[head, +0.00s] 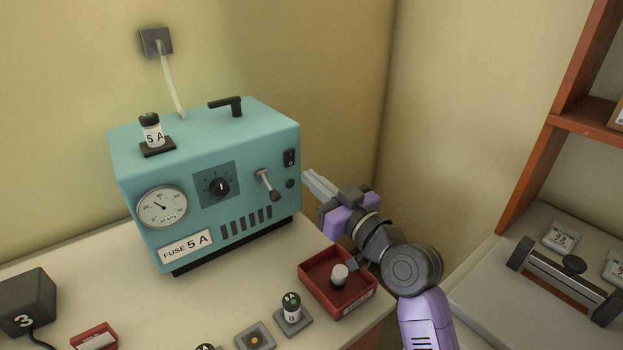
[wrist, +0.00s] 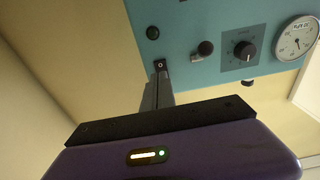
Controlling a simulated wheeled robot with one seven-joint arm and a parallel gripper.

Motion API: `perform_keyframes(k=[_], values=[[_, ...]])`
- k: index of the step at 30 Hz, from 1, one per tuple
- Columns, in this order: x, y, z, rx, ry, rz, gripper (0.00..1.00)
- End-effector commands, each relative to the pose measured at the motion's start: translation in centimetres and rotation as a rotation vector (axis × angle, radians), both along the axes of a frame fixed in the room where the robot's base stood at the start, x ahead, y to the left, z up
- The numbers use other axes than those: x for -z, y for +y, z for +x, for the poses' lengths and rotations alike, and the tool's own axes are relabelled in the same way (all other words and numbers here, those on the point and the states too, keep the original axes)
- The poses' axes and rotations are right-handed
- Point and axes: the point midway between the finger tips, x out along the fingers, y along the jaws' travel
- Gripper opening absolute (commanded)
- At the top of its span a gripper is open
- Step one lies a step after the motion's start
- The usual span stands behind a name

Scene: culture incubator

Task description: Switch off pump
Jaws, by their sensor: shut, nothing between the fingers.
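The pump is a teal box (head: 235,150) on the bench, and its front panel also shows upside down in the wrist view (wrist: 205,20). A black rocker switch (head: 290,157) sits at the panel's upper right, and it also shows in the wrist view (wrist: 160,65). A dark round indicator (head: 290,183) sits below it and looks unlit. My gripper (head: 308,178) is shut and empty at the right of the panel. In the wrist view its fingertips (wrist: 158,78) line up with the switch and overlap its edge; I cannot tell whether they touch.
A lever (head: 268,186), a dial (head: 220,187) and a gauge (head: 162,207) share the panel. A red tray (head: 311,286) with a white-topped piece stands below my gripper.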

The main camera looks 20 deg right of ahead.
Motion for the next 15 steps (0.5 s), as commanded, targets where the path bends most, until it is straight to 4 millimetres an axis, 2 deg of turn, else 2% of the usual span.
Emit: perform_keyframes(k=[15], values=[[0.8, -2.3, -6.9, 0.001, 0.002, 0.000, 0.00]])
